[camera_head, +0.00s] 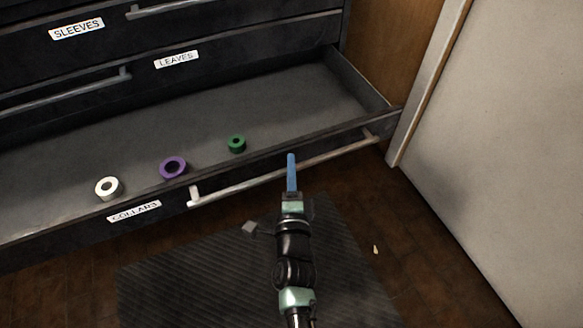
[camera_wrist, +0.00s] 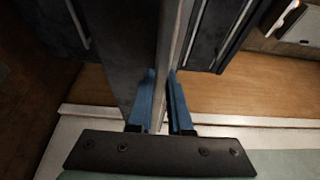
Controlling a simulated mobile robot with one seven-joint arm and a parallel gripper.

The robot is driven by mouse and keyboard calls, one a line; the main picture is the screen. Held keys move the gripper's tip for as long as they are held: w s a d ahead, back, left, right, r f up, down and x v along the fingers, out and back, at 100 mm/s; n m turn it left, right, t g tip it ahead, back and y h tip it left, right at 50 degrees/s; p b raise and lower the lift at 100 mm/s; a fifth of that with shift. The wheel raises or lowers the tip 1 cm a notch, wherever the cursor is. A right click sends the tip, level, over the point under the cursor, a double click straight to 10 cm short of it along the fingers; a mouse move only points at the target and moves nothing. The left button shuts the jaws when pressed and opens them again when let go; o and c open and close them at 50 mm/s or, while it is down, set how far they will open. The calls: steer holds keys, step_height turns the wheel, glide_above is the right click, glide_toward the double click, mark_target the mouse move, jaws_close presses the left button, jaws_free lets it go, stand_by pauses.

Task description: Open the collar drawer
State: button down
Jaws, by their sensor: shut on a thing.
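The dark collar drawer (camera_head: 61,233) is the bottom drawer in the head view, with a white COLLARS label (camera_head: 134,211) on its front. It stands pulled out, and its inside shows. A white collar (camera_head: 98,187), a purple collar (camera_head: 163,170) and a green collar (camera_head: 232,147) lie in it near the front wall. My gripper (camera_head: 291,157) is at the drawer's long pale handle (camera_head: 240,184), right of its left end. In the wrist view, the blue fingers of my gripper (camera_wrist: 160,76) stand on both sides of the handle (camera_wrist: 175,62) and are shut on it.
Shut drawers labelled SLEEVES (camera_head: 77,29) and LEAVES (camera_head: 177,60) are above. A pale panel (camera_head: 500,150) stands close to the drawer's right end. A dark ribbed mat (camera_head: 200,265) lies on the brown floor in front. A small pale bit (camera_head: 375,249) lies right of the mat.

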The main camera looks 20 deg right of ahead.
steer(key=shift+s, duration=0.1)
stand_by(0.3)
steer(key=c, duration=0.8)
jaws_free()
steer(key=shift+c, duration=0.2)
steer(key=p+v, duration=0.2)
steer(key=v, duration=1.1)
steer(key=shift+p, duration=0.35)
